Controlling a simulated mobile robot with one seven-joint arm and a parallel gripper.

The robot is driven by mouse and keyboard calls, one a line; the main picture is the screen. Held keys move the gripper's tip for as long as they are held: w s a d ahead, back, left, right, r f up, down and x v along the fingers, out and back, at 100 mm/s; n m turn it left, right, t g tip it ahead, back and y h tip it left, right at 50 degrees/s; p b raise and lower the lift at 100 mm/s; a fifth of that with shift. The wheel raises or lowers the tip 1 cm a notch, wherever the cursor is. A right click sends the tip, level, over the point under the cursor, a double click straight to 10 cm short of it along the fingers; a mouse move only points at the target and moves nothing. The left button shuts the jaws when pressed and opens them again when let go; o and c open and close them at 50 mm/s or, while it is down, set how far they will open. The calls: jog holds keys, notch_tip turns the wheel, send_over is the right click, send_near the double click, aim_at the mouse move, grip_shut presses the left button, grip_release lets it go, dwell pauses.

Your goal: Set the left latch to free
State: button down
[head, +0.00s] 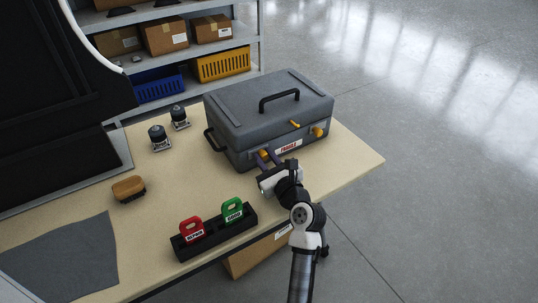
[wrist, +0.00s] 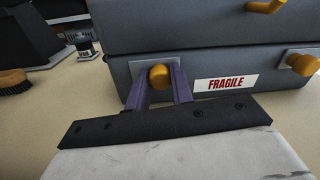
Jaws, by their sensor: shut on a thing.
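A grey hard case (head: 262,110) stands closed on the table, with a black handle on its lid and a FRAGILE label on its front. The left latch (wrist: 158,76) is a rounded yellow knob on a pale plate, left of the label. My gripper (head: 268,160) reaches the case front from the near side. Its two purple fingers (wrist: 160,86) are shut around the left latch, one on each side. In the head view the fingers partly hide this latch. The right latch (wrist: 303,63), another yellow knob, sits right of the label and is untouched.
A yellow lever (head: 295,124) sits on the lid's front edge. A black holder (head: 214,234) bears a red tag (head: 191,229) and a green tag (head: 232,209). A brush (head: 129,188), two dark-topped items (head: 159,137) and a grey cloth (head: 62,262) lie to the left.

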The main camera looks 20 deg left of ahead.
jog(key=shift+s+a+r+p, duration=0.15)
jog(key=shift+s+a+p, duration=0.45)
jog(key=shift+s, duration=0.25)
jog(key=shift+s+a+f, duration=0.1)
jog(key=shift+a+f, duration=0.1)
jog(key=c, duration=1.2)
grip_release()
jog(key=shift+s, duration=0.1)
jog(key=shift+d, duration=0.1)
